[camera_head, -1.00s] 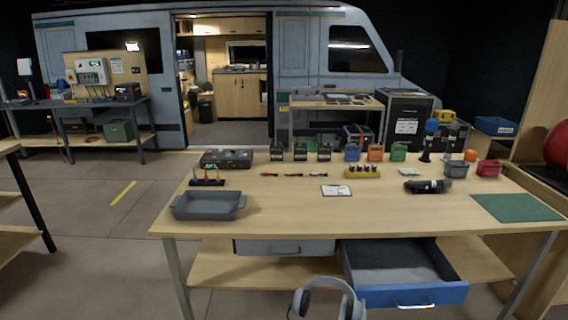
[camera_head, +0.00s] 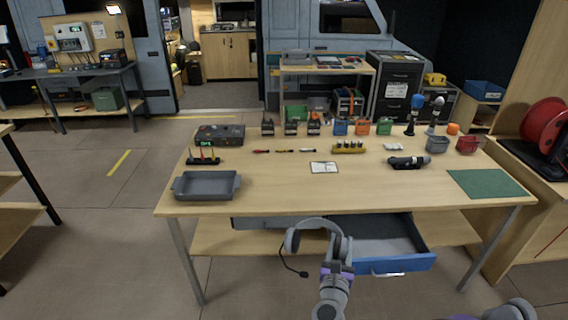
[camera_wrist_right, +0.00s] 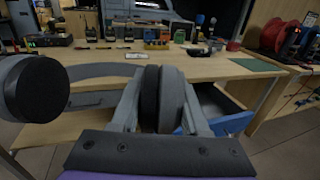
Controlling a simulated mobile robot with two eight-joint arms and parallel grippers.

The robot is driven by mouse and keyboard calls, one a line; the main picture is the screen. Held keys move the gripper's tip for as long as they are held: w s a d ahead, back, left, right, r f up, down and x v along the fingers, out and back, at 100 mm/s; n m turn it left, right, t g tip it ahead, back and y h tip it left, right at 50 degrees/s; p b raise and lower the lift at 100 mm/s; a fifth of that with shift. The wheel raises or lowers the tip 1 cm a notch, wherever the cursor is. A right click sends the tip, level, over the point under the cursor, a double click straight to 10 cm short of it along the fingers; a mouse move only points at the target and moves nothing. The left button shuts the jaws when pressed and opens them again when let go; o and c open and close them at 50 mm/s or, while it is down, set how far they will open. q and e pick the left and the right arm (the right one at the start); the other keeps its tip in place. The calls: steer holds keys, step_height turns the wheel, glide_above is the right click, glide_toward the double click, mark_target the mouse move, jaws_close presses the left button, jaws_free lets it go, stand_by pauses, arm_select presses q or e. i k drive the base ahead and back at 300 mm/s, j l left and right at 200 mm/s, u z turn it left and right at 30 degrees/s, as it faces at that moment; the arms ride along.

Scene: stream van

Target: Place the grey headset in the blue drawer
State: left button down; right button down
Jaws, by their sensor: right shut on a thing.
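The grey headset (camera_head: 293,240) is in front of the table, with its thin microphone boom hanging down. My right gripper (camera_head: 337,262) is shut on one ear cup. In the right wrist view that ear cup (camera_wrist_right: 170,98) is between the fingers (camera_wrist_right: 162,115), and the other cup (camera_wrist_right: 35,88) hangs at the left. The blue drawer (camera_head: 400,265) is pulled out under the table's right half, its visible grey inside empty. The headset overlaps its left edge in the picture but is apart from it. The blue front also shows in the right wrist view (camera_wrist_right: 235,124). My left gripper is out of view.
The wooden table (camera_head: 270,195) carries a grey tray (camera_head: 207,186), a black tool (camera_head: 408,162), a green mat (camera_head: 485,183) and several small items. A closed grey drawer (camera_head: 262,222) is left of the blue one. A lower shelf (camera_head: 225,238) runs below.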

mark_target(380, 246)
steer(key=i+l, duration=0.15)
steer(key=i, duration=0.6)
steer(key=i+l, duration=0.1)
steer(key=i, duration=0.6)
